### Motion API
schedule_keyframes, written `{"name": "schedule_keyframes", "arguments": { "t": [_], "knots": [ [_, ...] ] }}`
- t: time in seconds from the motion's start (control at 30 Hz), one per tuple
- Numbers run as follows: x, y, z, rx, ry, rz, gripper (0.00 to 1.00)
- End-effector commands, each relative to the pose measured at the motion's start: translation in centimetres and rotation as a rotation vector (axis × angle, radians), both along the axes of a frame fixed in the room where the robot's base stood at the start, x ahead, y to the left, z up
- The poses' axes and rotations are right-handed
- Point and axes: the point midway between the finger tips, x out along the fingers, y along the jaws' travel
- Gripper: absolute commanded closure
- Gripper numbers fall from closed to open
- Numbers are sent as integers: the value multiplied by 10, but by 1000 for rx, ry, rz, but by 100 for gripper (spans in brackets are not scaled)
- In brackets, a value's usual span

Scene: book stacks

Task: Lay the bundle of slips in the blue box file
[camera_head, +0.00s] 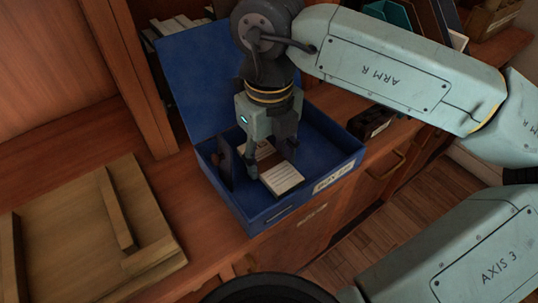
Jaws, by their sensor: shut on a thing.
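The blue box file (345,152) stands open on the wooden counter, its lid raised at the back left and a white label on its front. My gripper (270,164) points down inside the box, its fingers below the rim. It is shut on the bundle of slips (283,179), a pale stack with a brown band around its middle. One end of the bundle shows in front of the fingers and the other behind them. The bundle is inside the box walls, low down; I cannot tell whether it touches the box floor.
A shallow wooden tray (82,215) lies on the counter at the left. A small dark holder (374,124) stands right of the box. Teal and dark files (392,14) stand at the back right. A wooden upright (143,75) rises close left of the lid.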

Motion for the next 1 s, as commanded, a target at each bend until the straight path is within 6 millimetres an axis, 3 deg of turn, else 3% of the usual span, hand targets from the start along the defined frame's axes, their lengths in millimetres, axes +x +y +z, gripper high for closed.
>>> {"name": "schedule_keyframes", "arguments": {
  "t": [0.43,0.47,0.77,1.0],
  "knots": [
    [0,0,-11,1,-1,0,80],
    [0,0,-10,1,-1,0,52],
    [0,0,-9,1,-1,0,32],
    [0,0,-9,1,-1,0,32]
  ]
}}
